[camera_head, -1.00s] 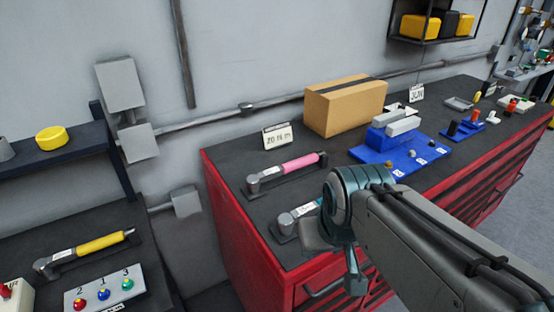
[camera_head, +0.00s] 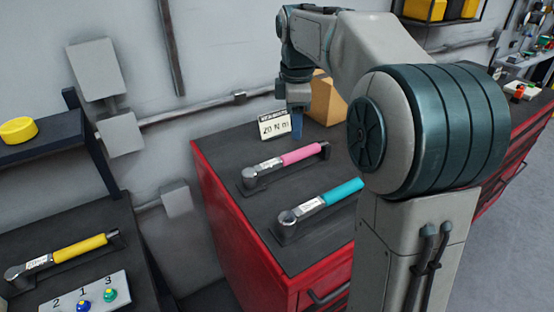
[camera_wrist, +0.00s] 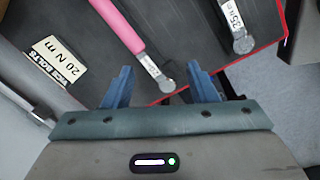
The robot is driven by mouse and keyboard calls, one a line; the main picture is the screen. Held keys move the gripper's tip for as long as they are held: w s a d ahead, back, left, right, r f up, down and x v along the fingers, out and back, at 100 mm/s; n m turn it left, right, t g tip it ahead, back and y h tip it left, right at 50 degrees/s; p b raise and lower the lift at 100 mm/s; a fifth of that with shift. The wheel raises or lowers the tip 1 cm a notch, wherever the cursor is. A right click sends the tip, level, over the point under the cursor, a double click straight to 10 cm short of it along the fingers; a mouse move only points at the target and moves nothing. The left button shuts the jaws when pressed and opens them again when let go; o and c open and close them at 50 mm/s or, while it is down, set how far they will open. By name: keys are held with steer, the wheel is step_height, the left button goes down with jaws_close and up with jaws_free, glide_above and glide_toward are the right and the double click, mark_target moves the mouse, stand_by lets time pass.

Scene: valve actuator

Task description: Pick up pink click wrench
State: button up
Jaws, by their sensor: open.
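The pink click wrench (camera_head: 295,158) lies on the dark top of the red cabinet in the head view, its silver head to the left. It also shows in the wrist view (camera_wrist: 121,25), its pink handle running up to the top edge and its silver head near the fingers. My gripper (camera_wrist: 160,78) is open and empty in the wrist view, its two blue fingers apart, above the cabinet top. In the head view my gripper (camera_head: 297,122) points down behind the wrench, near the sign. The fingers do not hold the wrench.
A teal wrench (camera_head: 330,198) lies in front of the pink one. A "20 N m" sign (camera_head: 274,126) stands behind it. A cardboard box (camera_head: 326,100) is partly hidden by my arm. A yellow wrench (camera_head: 80,248) lies on the left table.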

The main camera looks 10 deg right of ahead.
mark_target(288, 155)
steer(key=w+d+f+n+g+b, duration=0.1)
steer(key=w+f+n+b, duration=0.1)
steer(key=w+f+n, duration=0.35)
steer(key=shift+n, duration=0.45)
steer(key=w+f, duration=0.1)
steer(key=f, duration=0.3)
steer(key=w+f, duration=0.1)
steer(key=f, duration=0.1)
steer(key=shift+w+f, duration=0.2)
steer(key=shift+w, duration=0.15)
steer(key=f, duration=0.3)
steer(key=s+f, duration=0.1)
steer(key=shift+a+f, duration=0.3)
steer(key=shift+a, duration=0.1)
steer(key=shift+w+f, duration=0.1)
steer(key=shift+f, duration=0.2)
jaws_close()
